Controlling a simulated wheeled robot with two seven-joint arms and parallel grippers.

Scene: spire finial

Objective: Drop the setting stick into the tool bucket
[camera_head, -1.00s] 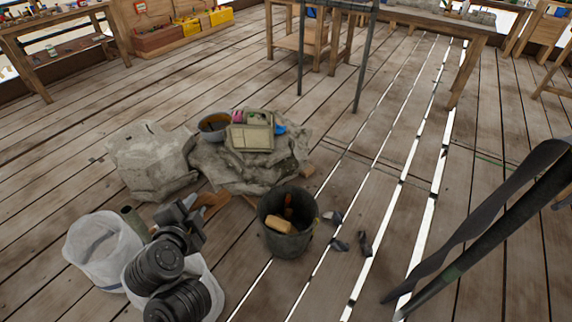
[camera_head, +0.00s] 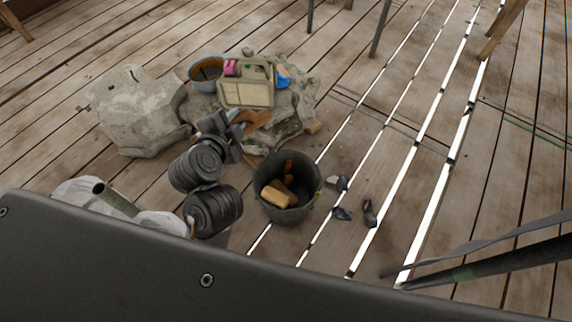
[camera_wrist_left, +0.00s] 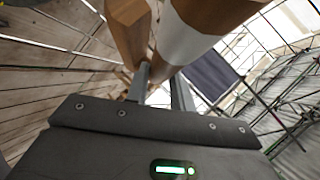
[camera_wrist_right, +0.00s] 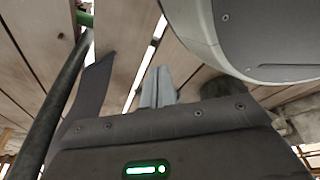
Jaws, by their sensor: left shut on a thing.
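The setting stick (camera_head: 256,118) appears as a short brown wooden piece at my left gripper's tip, partly hidden by the gripper. My left gripper (camera_head: 236,142) is shut on it, up and left of the bucket in the head view. In the left wrist view, brown wood, some with a white band, fills the area around the fingers (camera_wrist_left: 160,85). The tool bucket (camera_head: 262,200) is dark, upright and open, with a tan block and a few brown pieces inside. My right gripper shows only in the right wrist view, its fingers (camera_wrist_right: 158,88) together and empty.
Small dark scraps (camera_head: 369,213) lie right of the bucket. A dark rod (camera_head: 490,262) crosses at lower right. The plank floor has gaps.

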